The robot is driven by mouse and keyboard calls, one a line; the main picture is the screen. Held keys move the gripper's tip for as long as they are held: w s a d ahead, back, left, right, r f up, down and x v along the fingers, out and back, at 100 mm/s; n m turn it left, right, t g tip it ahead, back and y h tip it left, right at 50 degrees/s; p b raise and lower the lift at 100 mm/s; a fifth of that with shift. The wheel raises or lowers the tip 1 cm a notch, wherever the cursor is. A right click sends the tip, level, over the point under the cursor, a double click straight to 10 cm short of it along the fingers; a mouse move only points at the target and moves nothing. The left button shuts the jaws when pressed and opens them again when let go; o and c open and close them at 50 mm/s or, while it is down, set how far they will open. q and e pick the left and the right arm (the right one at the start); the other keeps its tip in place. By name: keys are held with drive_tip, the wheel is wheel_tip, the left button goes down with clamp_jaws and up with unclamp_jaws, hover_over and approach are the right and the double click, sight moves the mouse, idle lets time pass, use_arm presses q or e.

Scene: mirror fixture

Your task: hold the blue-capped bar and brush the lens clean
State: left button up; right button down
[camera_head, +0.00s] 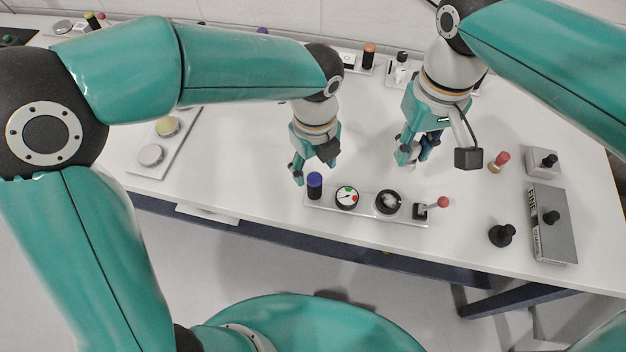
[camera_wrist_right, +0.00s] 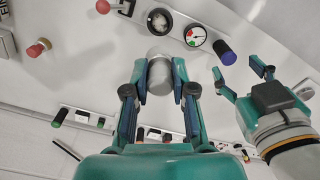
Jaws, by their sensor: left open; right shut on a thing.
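The white bar (camera_head: 368,208) lies near the table's front edge. At its left end stands the blue cap (camera_head: 315,180), which also shows in the right wrist view (camera_wrist_right: 225,52). The lens (camera_head: 388,202) is a dark ring with a pale, patchy middle; it also shows in the right wrist view (camera_wrist_right: 159,21). My left gripper (camera_head: 311,168) is open just above the blue cap, apart from it in the right wrist view (camera_wrist_right: 240,72). My right gripper (camera_head: 412,158) is shut on a pale grey rounded thing (camera_wrist_right: 159,75), probably the brush, above and behind the lens. Its bristles cannot be made out.
The bar also carries a gauge (camera_head: 346,197) and a red-balled lever (camera_head: 442,202). To the right stand a red-topped peg (camera_head: 499,162), a black knob (camera_head: 502,235) and a grey box (camera_head: 554,230). A plate with two discs (camera_head: 165,145) lies left. Other small fixtures line the back.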

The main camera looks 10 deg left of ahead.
sight(315, 187)
use_arm(q)
wheel_tip(315, 187, down, 8)
drive_tip(key=shift+f, duration=0.1)
idle(0.4)
clamp_jaws()
idle(1.0)
